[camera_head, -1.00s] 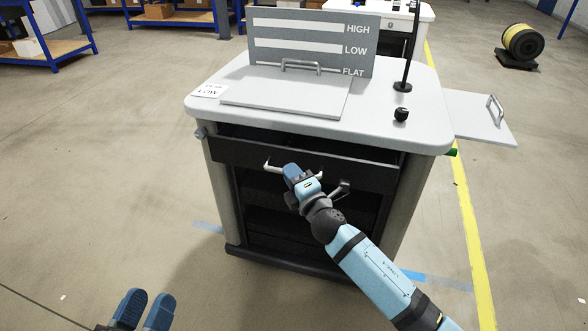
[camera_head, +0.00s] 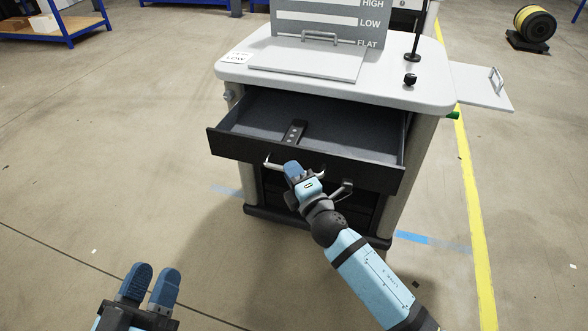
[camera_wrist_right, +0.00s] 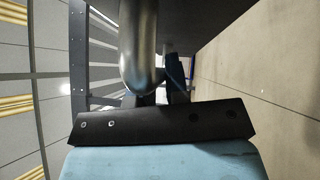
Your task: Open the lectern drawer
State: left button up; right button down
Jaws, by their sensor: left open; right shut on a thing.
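The lectern (camera_head: 440,88) stands ahead with a light grey top. Its dark drawer (camera_head: 230,146) is pulled well out, and its grey inside shows a small dark item with light dots (camera_head: 293,132). My right gripper (camera_head: 292,170) is shut on the drawer handle (camera_head: 272,164) at the middle of the drawer front. In the right wrist view the metal handle bar (camera_wrist_right: 138,50) runs down to the gripper, whose fingers are partly hidden. My left gripper (camera_head: 149,284) is open and empty, low at the left over the floor, apart from the lectern.
A side shelf (camera_head: 480,88) sticks out right. A cable reel (camera_head: 533,25) is far right. The floor at left is clear.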

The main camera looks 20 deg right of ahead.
dwell(0.3)
jog(key=c, duration=1.1)
grip_release()
jog(key=shift+s+f, duration=0.1)
jog(key=shift+s, duration=0.05)
